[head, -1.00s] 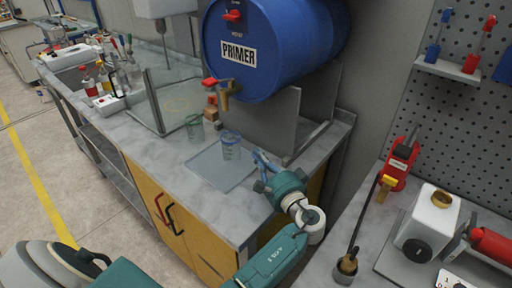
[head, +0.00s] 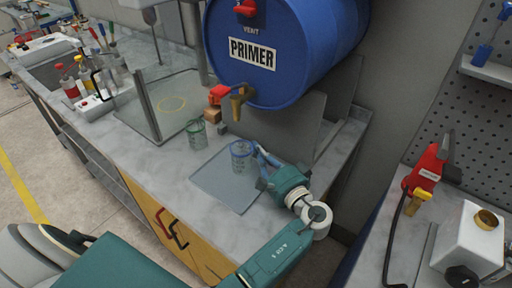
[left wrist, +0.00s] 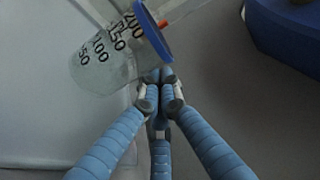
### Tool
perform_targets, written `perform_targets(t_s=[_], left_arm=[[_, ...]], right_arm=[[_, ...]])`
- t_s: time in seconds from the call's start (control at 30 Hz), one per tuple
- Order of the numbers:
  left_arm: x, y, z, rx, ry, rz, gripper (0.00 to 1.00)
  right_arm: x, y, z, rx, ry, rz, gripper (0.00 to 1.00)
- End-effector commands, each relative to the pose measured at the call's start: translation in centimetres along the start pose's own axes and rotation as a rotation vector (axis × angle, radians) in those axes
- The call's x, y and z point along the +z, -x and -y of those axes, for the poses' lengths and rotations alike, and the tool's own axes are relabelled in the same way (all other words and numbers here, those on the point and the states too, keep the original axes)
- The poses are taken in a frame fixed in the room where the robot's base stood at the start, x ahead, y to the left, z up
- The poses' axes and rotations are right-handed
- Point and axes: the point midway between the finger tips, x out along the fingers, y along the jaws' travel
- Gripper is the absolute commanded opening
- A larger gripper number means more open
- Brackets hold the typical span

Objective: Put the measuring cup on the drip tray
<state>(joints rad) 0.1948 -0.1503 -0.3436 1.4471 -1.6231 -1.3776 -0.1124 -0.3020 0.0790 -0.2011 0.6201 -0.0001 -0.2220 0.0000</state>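The measuring cup (head: 241,158) is clear with a blue rim. It stands upright at the far right part of the grey tray (head: 215,180) in the head view; whether its base touches the tray I cannot tell. In the left wrist view the cup (left wrist: 105,55) shows dark graduation numbers, with its rim beside the fingertips. My left gripper (head: 258,152) reaches it from the right. In the left wrist view its blue fingers (left wrist: 160,85) converge, shut on the cup's edge near the rim. My right gripper is not in view.
A green-rimmed cup (head: 196,134) stands just behind and left of the tray. The blue primer drum (head: 285,50) and its tap (head: 238,102) overhang the counter behind. A clear panel (head: 148,105) and bottles (head: 68,83) stand further left. Bare counter lies left of the tray.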

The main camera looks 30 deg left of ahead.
Motion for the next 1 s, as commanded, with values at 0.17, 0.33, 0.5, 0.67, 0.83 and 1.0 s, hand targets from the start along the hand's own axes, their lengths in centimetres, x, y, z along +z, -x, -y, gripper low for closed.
perform_targets(t_s=[0.17, 0.33, 0.5, 0.67, 0.83, 1.0], left_arm=[[0.0, 0.0, 0.0, 0.0, 0.0, 0.0, 0.0], [1.0, 0.3, 0.0, 0.001, -0.001, 0.0, 0.0], [2.1, 0.8, 0.0, 0.0, 0.0, -0.001, 0.0], [2.0, 0.7, 0.0, 0.0, 0.0, -0.001, 0.0], [2.0, 0.7, 0.0, 0.0, 0.0, -0.001, 0.0], [1.9, 0.3, -0.1, 0.0, 0.0, -0.001, 0.0]], right_arm=[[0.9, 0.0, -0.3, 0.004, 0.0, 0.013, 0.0], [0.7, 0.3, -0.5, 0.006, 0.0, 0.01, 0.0], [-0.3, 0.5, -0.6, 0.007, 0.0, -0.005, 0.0], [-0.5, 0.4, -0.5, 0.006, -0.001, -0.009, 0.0], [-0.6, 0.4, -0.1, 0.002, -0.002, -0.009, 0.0], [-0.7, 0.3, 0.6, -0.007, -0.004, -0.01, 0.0]])
